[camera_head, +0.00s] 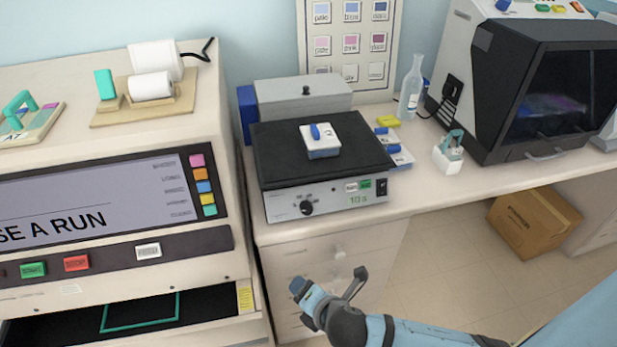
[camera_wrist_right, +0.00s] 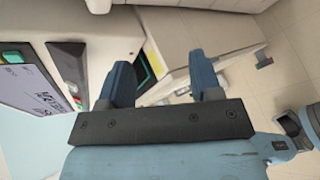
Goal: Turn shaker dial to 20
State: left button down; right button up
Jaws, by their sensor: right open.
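The shaker (camera_head: 316,188) stands on the bench in the head view, with a flat black top and a pale front panel. Its black dial (camera_head: 306,207) is at the left of that panel. Green characters at the panel's right seem to read 10 s. A small white box with a blue part (camera_head: 320,141) sits on the black top. My right gripper (camera_head: 301,289) is below and in front of the shaker, apart from the dial. Its two blue fingers (camera_wrist_right: 164,82) are open and empty in the wrist view. The dial is not seen in the wrist view. My left gripper is not in view.
A large machine (camera_head: 120,215) with a screen and coloured buttons stands close on the left, its dark lower tray open. A grey box (camera_head: 303,98) is behind the shaker. A glass bottle (camera_head: 411,88) stands to the right. A cardboard box (camera_head: 535,222) is on the floor.

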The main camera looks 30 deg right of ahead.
aim_at(308, 210)
jog(key=w+d+r+n+t+h+p, duration=0.1)
jog(key=w+d+r+n+h+p, duration=0.1)
jog(key=d+r+n+p, duration=0.3)
jog(key=w+d+r+n+t+h+p, duration=0.1)
jog(key=w+r+n+p, duration=0.15)
jog(key=r, duration=0.45)
jog(key=shift+n, duration=0.45)
jog(key=x, duration=0.4)
jog(key=p+x, duration=0.1)
jog(key=x, duration=0.3)
jog(key=p+x, duration=0.1)
jog(key=x, duration=0.3)
jog(key=shift+w+d+f, duration=0.15)
jog(key=shift+d+f, duration=0.1)
jog(key=shift+d, duration=0.05)
jog(key=shift+w+d+f, duration=0.1)
jog(key=shift+w+f, duration=0.1)
jog(key=shift+w, duration=0.25)
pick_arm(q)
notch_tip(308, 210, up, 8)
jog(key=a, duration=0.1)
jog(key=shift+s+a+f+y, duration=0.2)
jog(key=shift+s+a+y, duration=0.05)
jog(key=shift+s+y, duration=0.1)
pick_arm(e)
jog(key=c, duration=0.9)
